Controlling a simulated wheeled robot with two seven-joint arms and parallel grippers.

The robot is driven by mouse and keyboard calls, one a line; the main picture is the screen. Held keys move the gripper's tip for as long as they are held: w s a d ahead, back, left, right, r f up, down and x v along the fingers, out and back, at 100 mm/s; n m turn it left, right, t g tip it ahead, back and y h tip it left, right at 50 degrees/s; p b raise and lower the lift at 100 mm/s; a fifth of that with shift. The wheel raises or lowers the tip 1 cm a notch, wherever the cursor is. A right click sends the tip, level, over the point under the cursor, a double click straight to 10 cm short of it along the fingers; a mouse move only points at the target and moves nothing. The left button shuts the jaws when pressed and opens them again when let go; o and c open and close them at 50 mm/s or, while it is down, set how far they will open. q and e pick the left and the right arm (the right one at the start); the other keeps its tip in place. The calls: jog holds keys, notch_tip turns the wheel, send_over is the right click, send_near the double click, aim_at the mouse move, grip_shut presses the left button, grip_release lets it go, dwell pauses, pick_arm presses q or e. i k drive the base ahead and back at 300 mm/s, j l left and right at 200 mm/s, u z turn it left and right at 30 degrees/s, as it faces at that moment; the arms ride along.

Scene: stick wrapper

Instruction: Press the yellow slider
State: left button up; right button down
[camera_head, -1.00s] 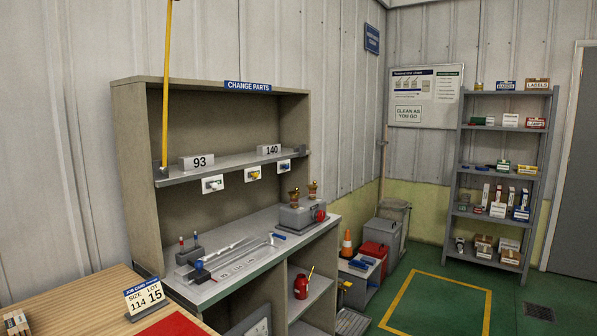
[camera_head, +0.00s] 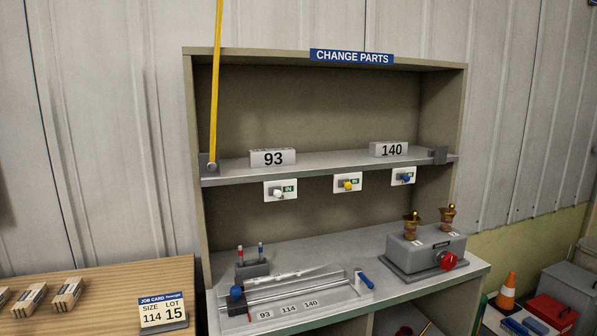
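The yellow slider (camera_head: 348,185) is a small yellow knob on a white plate marked "IN", on the front edge of the shelf (camera_head: 330,167) under the "CHANGE PARTS" sign. It is the middle of three such knobs. A white knob (camera_head: 278,194) is to its left and a blue knob (camera_head: 405,178) is to its right. Nothing covers the yellow slider. Neither of my grippers is in view.
A tall yellow bar (camera_head: 216,90) rises from a pivot at the shelf's left end. Blocks marked 93 (camera_head: 273,158) and 140 (camera_head: 389,150) stand on the shelf. Below are a scaled guide (camera_head: 290,290) and a grey box (camera_head: 425,251) with a red knob.

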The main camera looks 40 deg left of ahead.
aim_at(346, 184)
jog(key=i+j+u, duration=0.2)
jog(key=i+u, duration=0.75)
jog(key=i+l+u, duration=0.15)
jog(key=i+u, duration=0.3)
jog(key=i, duration=0.1)
